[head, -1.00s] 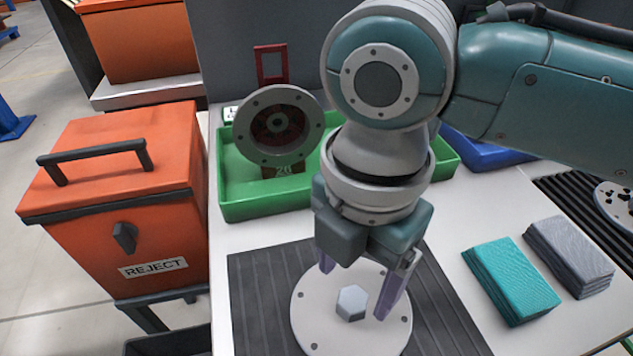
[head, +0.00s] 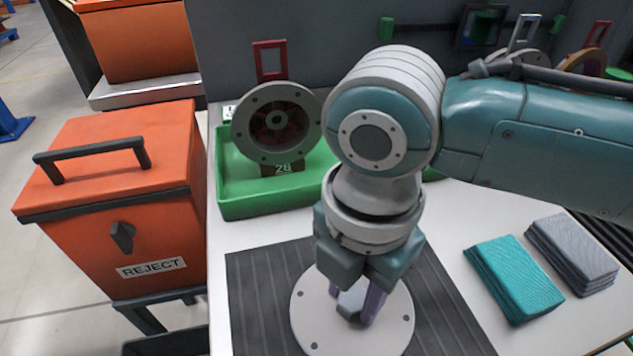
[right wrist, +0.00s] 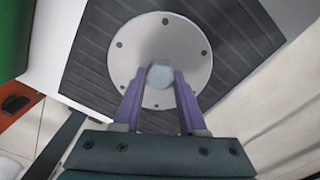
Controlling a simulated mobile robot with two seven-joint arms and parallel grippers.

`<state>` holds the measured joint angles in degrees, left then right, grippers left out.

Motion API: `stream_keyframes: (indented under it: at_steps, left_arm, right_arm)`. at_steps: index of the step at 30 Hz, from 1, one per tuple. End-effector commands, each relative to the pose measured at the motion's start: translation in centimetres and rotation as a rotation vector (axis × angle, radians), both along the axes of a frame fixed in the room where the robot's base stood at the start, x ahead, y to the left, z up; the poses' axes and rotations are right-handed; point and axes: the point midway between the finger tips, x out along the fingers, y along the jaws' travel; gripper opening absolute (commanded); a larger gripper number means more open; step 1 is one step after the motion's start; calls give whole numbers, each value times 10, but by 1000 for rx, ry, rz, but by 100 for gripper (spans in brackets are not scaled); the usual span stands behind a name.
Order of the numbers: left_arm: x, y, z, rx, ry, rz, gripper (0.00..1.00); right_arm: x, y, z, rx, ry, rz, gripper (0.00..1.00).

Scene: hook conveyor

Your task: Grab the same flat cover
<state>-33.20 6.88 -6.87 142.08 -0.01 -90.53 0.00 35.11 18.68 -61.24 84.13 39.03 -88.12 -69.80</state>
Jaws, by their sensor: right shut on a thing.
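The flat cover (head: 312,314) is a round pale grey disc with small holes around its rim and a hexagonal knob (head: 351,303) at its middle. It lies on the dark ribbed mat (head: 256,290). My right gripper (head: 358,312) points down over the cover, its purple fingers shut on the knob. In the right wrist view the two fingers (right wrist: 160,84) sit on either side of the knob, and the cover (right wrist: 140,52) lies flat beneath them. The fingers hide part of the knob in the head view. My left gripper is not in view.
A green tray (head: 238,207) behind the mat holds a round grey housing (head: 248,135) with a red hook. Teal cloths (head: 512,281) and grey cloths (head: 572,255) lie at the right. An orange REJECT bin (head: 115,215) stands at the left.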

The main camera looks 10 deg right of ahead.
Motion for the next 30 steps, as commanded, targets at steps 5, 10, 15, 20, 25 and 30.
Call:
stream_keyframes:
  at_steps: [5,10,15,20,25,30]
  left_arm:
    - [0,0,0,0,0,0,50]
    - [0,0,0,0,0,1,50]
    - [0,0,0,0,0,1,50]
    - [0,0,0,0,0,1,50]
    - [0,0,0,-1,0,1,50]
    - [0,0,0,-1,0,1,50]
  right_arm:
    - [0,0,0,0,0,0,0]
    - [0,0,0,-1,1,0,0]
    - [0,0,0,-1,1,0,0]
    - [0,0,0,-1,1,0,0]
    - [0,0,0,-1,1,0,0]
    - [0,0,0,-1,1,0,0]
